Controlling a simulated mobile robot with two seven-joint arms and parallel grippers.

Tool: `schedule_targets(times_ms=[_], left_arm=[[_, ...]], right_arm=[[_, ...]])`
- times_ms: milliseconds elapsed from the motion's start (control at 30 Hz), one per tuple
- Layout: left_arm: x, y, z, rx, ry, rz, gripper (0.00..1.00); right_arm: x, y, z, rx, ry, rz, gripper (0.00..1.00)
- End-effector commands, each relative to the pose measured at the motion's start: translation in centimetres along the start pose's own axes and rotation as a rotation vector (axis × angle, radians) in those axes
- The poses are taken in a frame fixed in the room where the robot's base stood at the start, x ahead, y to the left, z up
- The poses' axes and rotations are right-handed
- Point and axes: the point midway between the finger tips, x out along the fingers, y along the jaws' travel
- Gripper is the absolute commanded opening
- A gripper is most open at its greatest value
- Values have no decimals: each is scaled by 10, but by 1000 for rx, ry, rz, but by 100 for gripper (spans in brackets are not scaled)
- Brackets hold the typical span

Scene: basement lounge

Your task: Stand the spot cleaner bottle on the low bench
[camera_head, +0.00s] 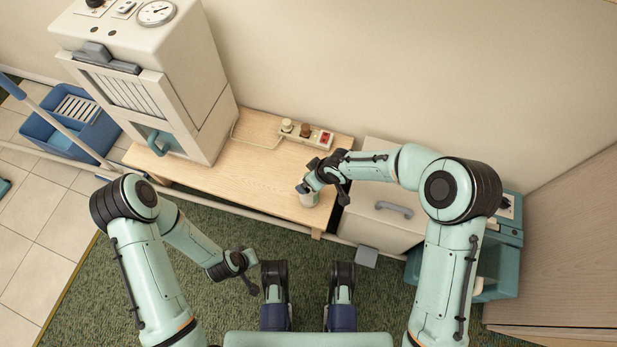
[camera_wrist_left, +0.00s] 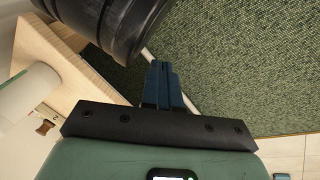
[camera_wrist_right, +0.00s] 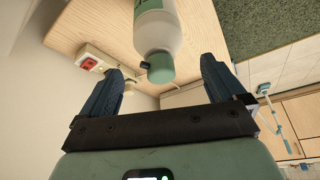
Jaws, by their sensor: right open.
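The spot cleaner bottle (camera_head: 309,199) is white with a teal cap and stands at the front right corner of the low bench (camera_head: 243,181). In the right wrist view the bottle (camera_wrist_right: 157,30) shows cap end nearest me, with its far end cut off by the frame. My right gripper (camera_head: 308,186) is open at the bottle; in its wrist view the fingers (camera_wrist_right: 160,82) are spread, with gaps either side of the cap. My left gripper (camera_head: 254,287) is empty over the green carpet, its fingers (camera_wrist_left: 163,84) together.
A power strip (camera_head: 308,134) with plugs lies at the bench's back edge. A large cream machine (camera_head: 190,82) fills the bench's left end. A pale cabinet (camera_head: 379,219) stands right of the bench. The bench middle is clear. A blue bucket (camera_head: 70,135) is at far left.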

Motion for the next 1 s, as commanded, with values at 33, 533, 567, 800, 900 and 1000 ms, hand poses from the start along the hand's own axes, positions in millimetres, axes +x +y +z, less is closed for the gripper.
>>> schedule_targets(times_ms=[33,533,567,800,900,1000], left_arm=[[-8,6,-7,6,21,10,0],[-25,19,-3,19,13,31,0],[-25,19,-3,19,13,31,0],[-25,19,-3,19,13,31,0],[-25,19,-3,19,13,31,0],[-25,19,-3,19,13,31,0]], right_arm=[[-16,0,-1,0,2,2,97],[-65,0,0,-1,-1,-1,97],[-64,0,0,-1,-1,-1,97],[-26,-23,67,280,-4,-119,97],[-4,-37,129,586,-2,-149,97],[7,-43,192,877,-14,-92,97]])
